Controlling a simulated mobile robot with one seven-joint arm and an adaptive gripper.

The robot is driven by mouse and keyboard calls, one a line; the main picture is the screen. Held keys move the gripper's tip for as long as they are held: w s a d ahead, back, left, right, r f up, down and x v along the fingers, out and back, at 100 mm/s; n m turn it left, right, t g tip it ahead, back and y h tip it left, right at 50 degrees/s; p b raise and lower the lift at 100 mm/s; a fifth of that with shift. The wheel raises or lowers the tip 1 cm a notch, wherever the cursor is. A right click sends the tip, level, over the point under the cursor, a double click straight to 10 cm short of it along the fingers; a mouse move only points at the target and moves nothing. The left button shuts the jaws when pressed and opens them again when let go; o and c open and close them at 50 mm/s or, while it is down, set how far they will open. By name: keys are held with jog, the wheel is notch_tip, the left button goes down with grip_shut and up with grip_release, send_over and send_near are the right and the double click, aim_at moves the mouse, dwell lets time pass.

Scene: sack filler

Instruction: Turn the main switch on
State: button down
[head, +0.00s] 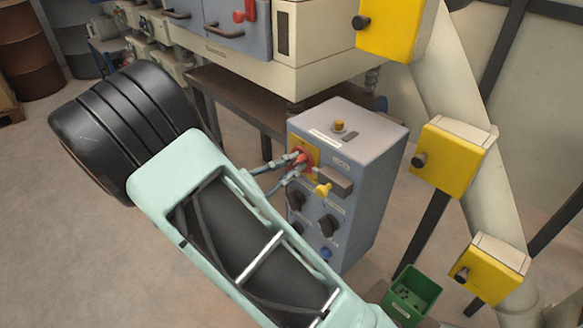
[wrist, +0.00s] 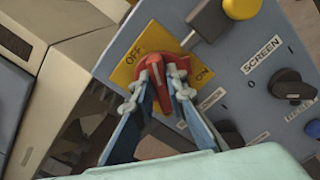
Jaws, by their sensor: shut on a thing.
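The main switch is a red rotary handle (wrist: 157,84) on a yellow plate (wrist: 130,64) marked OFF and ON, on the front of a blue-grey control box. My gripper (wrist: 160,85) is at the switch, one finger on each side, closed on the red handle. The fingers hide part of the handle's sides.
The control box (head: 358,150) also carries black knobs (head: 297,200) and a yellow button (head: 339,125) on top. Yellow boxes (head: 445,160) line a slanted pipe at right. A green bin (head: 410,298) stands on the floor at lower right.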

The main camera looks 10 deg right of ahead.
jog(key=m+b, duration=0.2)
jog(key=m, duration=0.1)
jog(key=m+b, duration=0.3)
jog(key=m, duration=0.1)
jog(key=m+b, duration=0.2)
jog(key=m, duration=0.1)
jog(key=shift+s+f+m, duration=0.15)
jog(key=shift+f+m, duration=0.15)
jog(key=shift+f, duration=0.1)
jog(key=shift+m+b, duration=0.3)
jog(key=shift+b, duration=0.05)
jog(key=c, duration=1.9)
grip_release()
jog(key=shift+r, duration=0.1)
jog(key=shift+c, duration=0.2)
jog(key=v, duration=1.2)
